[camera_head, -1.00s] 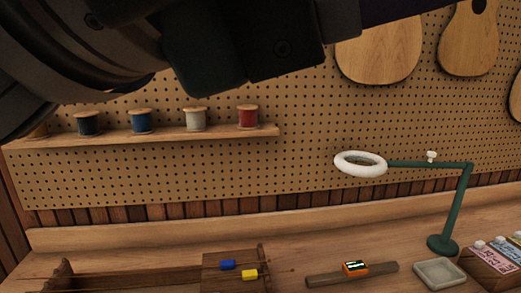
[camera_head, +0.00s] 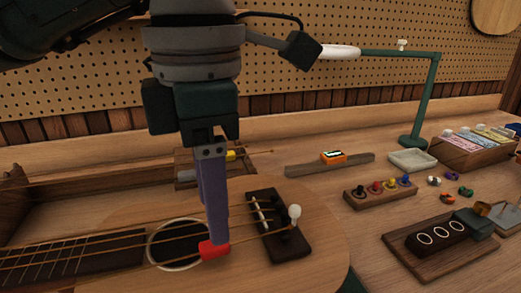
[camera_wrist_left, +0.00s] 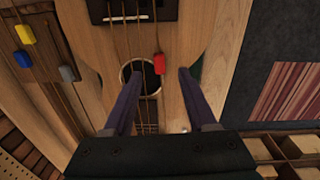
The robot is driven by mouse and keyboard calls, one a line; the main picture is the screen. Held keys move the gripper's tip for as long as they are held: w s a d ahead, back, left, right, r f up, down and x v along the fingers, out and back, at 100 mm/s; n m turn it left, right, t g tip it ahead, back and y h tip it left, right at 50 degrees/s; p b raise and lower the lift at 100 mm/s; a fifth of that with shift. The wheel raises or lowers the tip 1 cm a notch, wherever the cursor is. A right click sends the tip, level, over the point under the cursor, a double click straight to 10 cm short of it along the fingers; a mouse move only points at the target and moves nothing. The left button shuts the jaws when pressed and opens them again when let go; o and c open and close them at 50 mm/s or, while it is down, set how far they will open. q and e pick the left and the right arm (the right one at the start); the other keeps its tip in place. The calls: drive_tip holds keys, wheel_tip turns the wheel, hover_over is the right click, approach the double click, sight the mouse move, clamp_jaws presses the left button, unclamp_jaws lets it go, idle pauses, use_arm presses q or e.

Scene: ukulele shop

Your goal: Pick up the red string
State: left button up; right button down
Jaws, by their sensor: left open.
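A ukulele body (camera_head: 325,240) lies on the bench, with strings running over its round sound hole (camera_head: 180,240) to a dark bridge (camera_head: 283,240). The red string's red tag (camera_head: 214,249) sits by the sound hole. In the left wrist view the red tag (camera_wrist_left: 159,63) is beside the rightmost string. My left gripper (camera_head: 217,238) points down over the ukulele, its fingertips close to the tag in the head view. In the left wrist view the left gripper (camera_wrist_left: 160,74) is open, with the tag between and just beyond its fingertips. Contact cannot be told. My right gripper is not in view.
A wooden block behind holds strings with a yellow tag (camera_head: 231,155), a grey tag (camera_head: 186,175) and a blue tag (camera_wrist_left: 25,34). A green lamp (camera_head: 428,100), a small tray (camera_head: 412,161) and a peg block (camera_head: 381,190) stand to the right.

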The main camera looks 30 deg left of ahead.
use_arm(q)
wheel_tip(320, 180, down, 5)
drive_tip(key=shift+w+a+f+p, duration=0.1)
drive_tip(key=shift+p, duration=0.25)
clamp_jaws()
idle(0.4)
